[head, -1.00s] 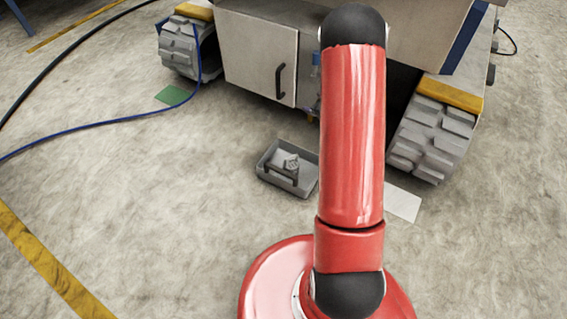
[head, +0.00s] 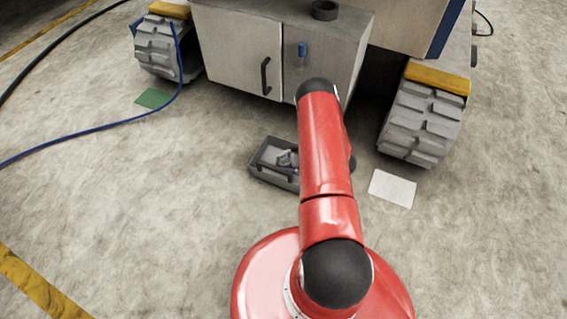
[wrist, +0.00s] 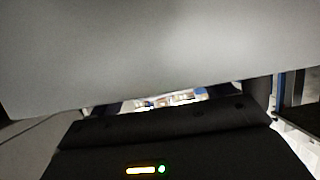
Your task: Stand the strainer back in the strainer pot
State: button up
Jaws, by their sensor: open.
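The black housing of my gripper (wrist: 160,140) fills the bottom of the wrist view, with a small lit indicator on it. Its fingertips cannot be made out. I see nothing held, and the jaws are open. In the head view my red arm hides the gripper. A dark round open pot (head: 325,10), perhaps the strainer pot, stands on top of the grey cabinet. A small light grey piece (head: 286,158) lies in the grey tray (head: 256,172) on the floor; I cannot tell whether it is the strainer.
The grey cabinet (head: 235,45) has a door handle and a blue fitting (head: 302,49). Tracks flank it. A white sheet (head: 392,188) and a green sheet (head: 154,98) lie on the floor. A plain grey surface (wrist: 150,50) blocks most of the wrist view.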

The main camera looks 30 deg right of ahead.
aim_at(283, 158)
jog(key=x, duration=0.4)
jog(key=shift+d+f+b, duration=0.1)
jog(key=shift+b, duration=0.25)
jog(key=shift+c, duration=0.3)
jog(key=c, duration=1.1)
jog(key=shift+c, duration=0.2)
